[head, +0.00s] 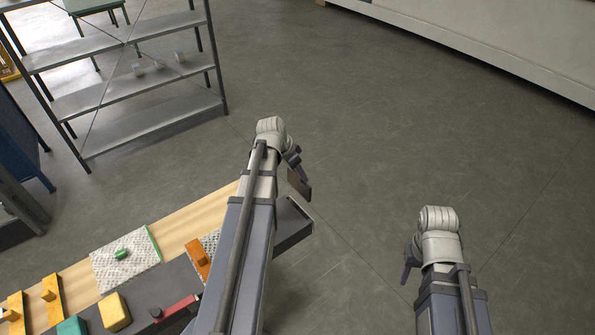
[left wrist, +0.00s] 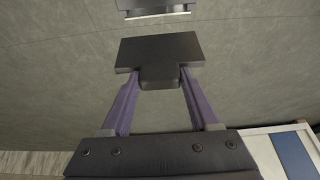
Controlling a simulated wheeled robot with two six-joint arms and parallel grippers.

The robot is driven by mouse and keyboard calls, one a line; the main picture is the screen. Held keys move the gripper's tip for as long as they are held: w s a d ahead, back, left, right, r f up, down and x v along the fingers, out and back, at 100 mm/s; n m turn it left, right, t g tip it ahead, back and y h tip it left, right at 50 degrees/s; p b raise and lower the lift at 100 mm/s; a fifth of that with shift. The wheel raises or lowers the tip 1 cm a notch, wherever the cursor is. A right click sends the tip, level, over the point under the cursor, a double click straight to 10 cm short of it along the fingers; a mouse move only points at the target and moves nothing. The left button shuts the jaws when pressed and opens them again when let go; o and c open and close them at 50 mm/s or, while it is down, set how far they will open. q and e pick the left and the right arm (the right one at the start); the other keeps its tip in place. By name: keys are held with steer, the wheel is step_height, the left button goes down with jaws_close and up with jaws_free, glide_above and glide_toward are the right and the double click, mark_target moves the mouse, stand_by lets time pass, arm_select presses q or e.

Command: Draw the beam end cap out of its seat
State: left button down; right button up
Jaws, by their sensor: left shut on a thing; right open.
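The beam end cap (left wrist: 160,50) is a black flat plate with a short block on its near side, seen in the left wrist view. My left gripper (left wrist: 159,77) has its two purple fingers shut on that block. Floor shows all around the plate, and a gap separates it from a dark part with a bright edge (left wrist: 155,10) at the top. In the head view my left gripper (head: 300,178) is by the far right end of the bench, and the cap is hard to make out there. My right gripper (head: 409,265) is away to the right over bare floor, small and partly hidden.
The wooden bench (head: 170,222) at lower left holds a textured white plate (head: 125,260), orange blocks (head: 197,258), a yellow block (head: 115,312) and a red-handled tool (head: 178,308). A metal shelf (head: 130,90) stands behind. The floor in the middle and right is clear.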

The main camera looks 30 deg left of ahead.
arm_select(q)
steer(key=shift+r+p, duration=0.75)
steer(key=shift+r, duration=0.2)
